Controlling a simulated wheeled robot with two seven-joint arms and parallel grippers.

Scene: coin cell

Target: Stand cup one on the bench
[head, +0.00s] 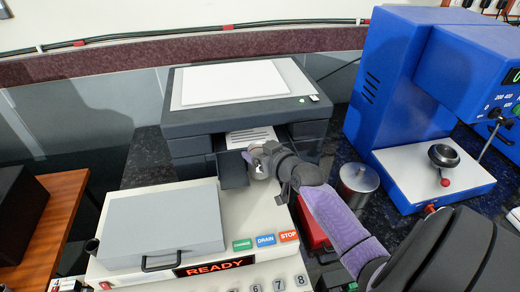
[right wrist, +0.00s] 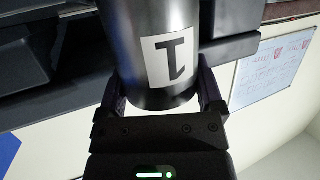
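Cup one (right wrist: 150,40), a dark metal cylinder with a white label bearing a black "1", sits between the two fingers of my right gripper (right wrist: 162,98) in the right wrist view. The fingers press against its sides, so the gripper is shut on it. In the head view cup one (head: 257,165) shows small and partly hidden by my right gripper (head: 268,158), in front of the printer's output slot and above the back edge of the cream machine. The dark speckled bench (head: 147,160) shows left of the printer and between the machines. My left gripper is not in view.
A grey printer (head: 190,121) stands behind. The cream machine (head: 245,215) with a grey lid and "READY" display is in front. A lidded steel pot (head: 357,183) and a red object (head: 308,222) lie close to my right arm. A blue machine (head: 400,80) stands at right.

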